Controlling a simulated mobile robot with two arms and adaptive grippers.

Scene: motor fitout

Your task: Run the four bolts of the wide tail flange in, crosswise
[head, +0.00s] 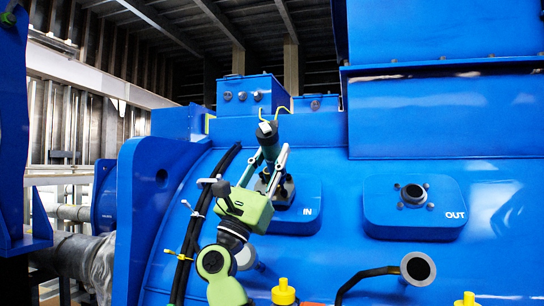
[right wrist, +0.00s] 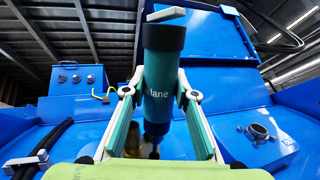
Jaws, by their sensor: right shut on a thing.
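My right gripper (head: 270,158) is shut on a teal and black cylindrical driver (head: 268,140) above the IN pad (head: 300,212). The driver (right wrist: 160,85) stands nearly upright between the fingers in the right wrist view, its thin shaft pointing down. A dark flange (head: 286,192) sits on the IN pad, partly hidden by the gripper and tool. Whether the shaft touches a bolt there, I cannot tell. The OUT pad (head: 385,225) carries a short round stub (head: 413,194) with several small bolts around it. Which flange is the wide tail flange is not clear. My left gripper is not in view.
The blue motor housing (head: 480,185) fills most of the view. Black cables (head: 195,225) run along its left. A grey flanged pipe end (head: 417,268) and yellow caps (head: 283,292) stand at the bottom. A blue box (head: 250,95) stands behind.

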